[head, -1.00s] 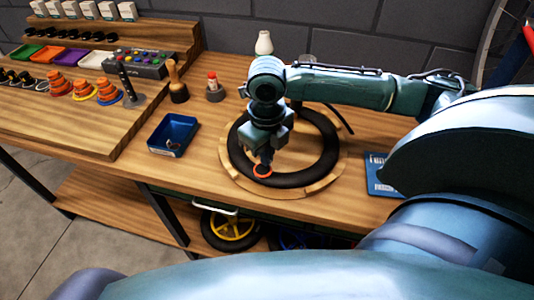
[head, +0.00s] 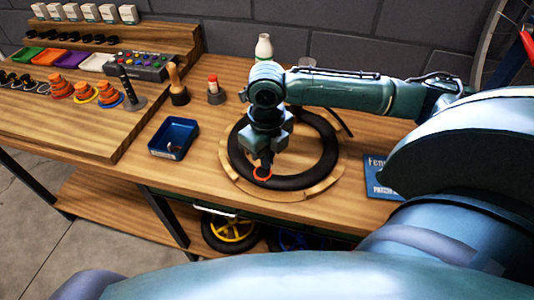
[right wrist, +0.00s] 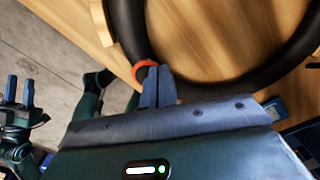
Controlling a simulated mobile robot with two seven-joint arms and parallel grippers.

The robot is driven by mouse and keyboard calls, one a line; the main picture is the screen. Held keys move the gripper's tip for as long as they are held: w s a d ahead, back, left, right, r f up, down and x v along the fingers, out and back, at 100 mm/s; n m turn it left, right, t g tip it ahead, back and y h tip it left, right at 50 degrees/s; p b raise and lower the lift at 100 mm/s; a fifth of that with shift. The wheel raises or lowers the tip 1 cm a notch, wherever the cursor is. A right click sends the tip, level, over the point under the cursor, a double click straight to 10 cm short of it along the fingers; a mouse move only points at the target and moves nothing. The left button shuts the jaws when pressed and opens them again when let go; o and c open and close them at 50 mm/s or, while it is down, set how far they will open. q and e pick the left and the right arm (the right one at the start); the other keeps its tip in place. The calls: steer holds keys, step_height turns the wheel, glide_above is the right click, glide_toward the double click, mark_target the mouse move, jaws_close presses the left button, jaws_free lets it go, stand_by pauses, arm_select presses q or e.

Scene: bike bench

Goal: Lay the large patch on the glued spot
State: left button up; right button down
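The large patch (head: 262,174) shows as an orange rim with a dark middle, low on the near side of the black inner tube (head: 325,150). It also shows in the right wrist view (right wrist: 145,66), against the tube (right wrist: 130,30). My right gripper (head: 264,166) points down over the tube, its fingers close together at the patch's edge. These fingers (right wrist: 160,72) look shut on the patch. Whether the patch touches the tube is unclear. The glued spot cannot be made out. My left gripper (right wrist: 20,90) shows only in the right wrist view, with its fingers apart and empty.
The tube lies on a round wooden holder (head: 229,179). A blue tray (head: 160,147) with small items stands left of it. A glue bottle (head: 215,92) and a wooden-handled tool (head: 178,86) stand behind the tray. A blue box (head: 377,180) lies right.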

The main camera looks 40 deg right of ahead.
arm_select(q)
steer(key=shift+r, duration=0.3)
arm_select(e)
steer(key=c, duration=2.2)
jaws_free()
steer(key=shift+f, duration=0.3)
steer(key=c, duration=1.6)
jaws_free()
arm_select(q)
steer(key=shift+f, duration=0.1)
arm_select(e)
step_height(320, 180, up, 3)
steer(key=shift+r, duration=0.1)
arm_select(q)
steer(key=shift+s+a+f+p, duration=0.1)
steer(key=shift+a+f+p, duration=0.2)
steer(key=shift+f, duration=0.05)
arm_select(e)
step_height(320, 180, up, 10)
steer(key=shift+r, duration=0.1)
